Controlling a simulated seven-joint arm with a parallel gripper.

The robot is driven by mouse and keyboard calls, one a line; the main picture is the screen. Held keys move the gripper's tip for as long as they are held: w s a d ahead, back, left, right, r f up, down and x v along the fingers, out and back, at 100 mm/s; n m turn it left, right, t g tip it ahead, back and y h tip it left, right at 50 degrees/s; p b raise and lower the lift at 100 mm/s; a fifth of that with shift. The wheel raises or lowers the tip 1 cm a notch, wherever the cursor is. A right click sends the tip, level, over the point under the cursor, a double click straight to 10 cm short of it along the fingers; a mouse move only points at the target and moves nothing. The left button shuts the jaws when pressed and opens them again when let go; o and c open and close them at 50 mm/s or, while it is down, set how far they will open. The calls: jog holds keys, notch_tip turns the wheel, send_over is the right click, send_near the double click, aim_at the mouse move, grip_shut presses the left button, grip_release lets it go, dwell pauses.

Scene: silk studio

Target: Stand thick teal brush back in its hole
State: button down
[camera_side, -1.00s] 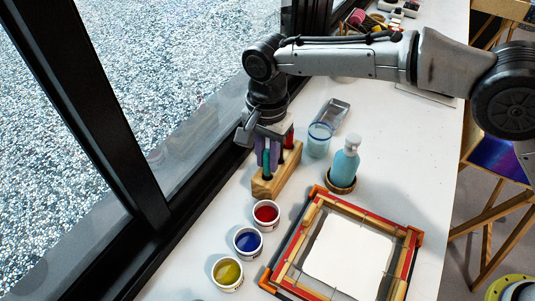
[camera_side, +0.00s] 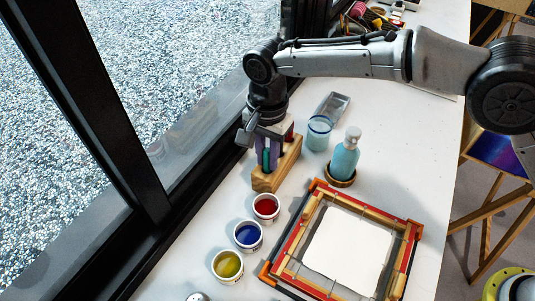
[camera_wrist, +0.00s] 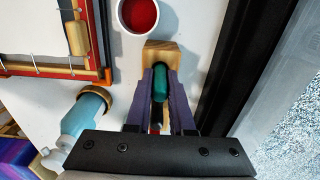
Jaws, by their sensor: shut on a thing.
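The thick teal brush (camera_side: 266,158) is upright between the purple fingers of my gripper (camera_side: 269,157), over the wooden brush block (camera_side: 267,184). In the wrist view the rounded teal end of the brush (camera_wrist: 160,84) shows between the two fingers of my gripper (camera_wrist: 160,92), which are shut on it. The block (camera_wrist: 162,52) lies directly below. The fingers hide the brush's lower end and its hole, so I cannot tell how deep it sits. A red brush (camera_side: 289,134) stands in the block behind my gripper.
Red (camera_side: 266,206), blue (camera_side: 248,236) and yellow (camera_side: 227,265) paint cups stand in front of the block. A glass (camera_side: 319,133), a teal bottle (camera_side: 345,158) and a wooden frame (camera_side: 300,236) are to its right. The dark window frame (camera_side: 165,230) runs close on the left.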

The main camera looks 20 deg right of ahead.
jog(key=shift+f, duration=0.25)
dwell(0.3)
jog(key=c, duration=0.7)
grip_release()
notch_tip(320, 180, up, 14)
jog(key=shift+w+d+f, duration=0.1)
dwell(0.4)
